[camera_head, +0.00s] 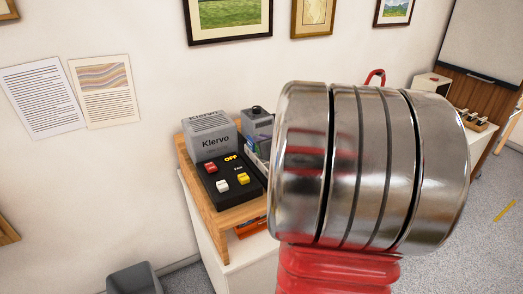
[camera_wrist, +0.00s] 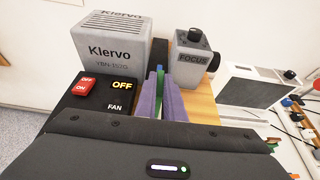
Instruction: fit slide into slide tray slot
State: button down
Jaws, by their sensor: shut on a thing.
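In the wrist view, two purple fingers of my gripper (camera_wrist: 162,100) are close together, shut on a thin green piece (camera_wrist: 160,84) seen nearly edge-on, which looks like the slide. They are over the wooden platform, between the grey Klervo projector housing (camera_wrist: 112,45) and the grey FOCUS unit (camera_wrist: 192,58). A dark strip lies beyond the fingertips; I cannot tell whether it is the slide tray, and no slot shows clearly.
The wooden platform (camera_head: 200,192) stands on a white cabinet. A white box (camera_wrist: 265,88) is at the right in the wrist view. Framed prints hang on the wall behind.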

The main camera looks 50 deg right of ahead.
jog(key=shift+f, duration=1.85)
jog(key=c, duration=1.9)
grip_release()
jog(key=shift+f, duration=0.1)
jog(key=shift+o, duration=0.2)
jog(key=shift+s+a+r, duration=0.1)
jog(key=shift+s+r, duration=0.25)
jog(key=shift+s, duration=0.15)
jog(key=v, duration=1.1)
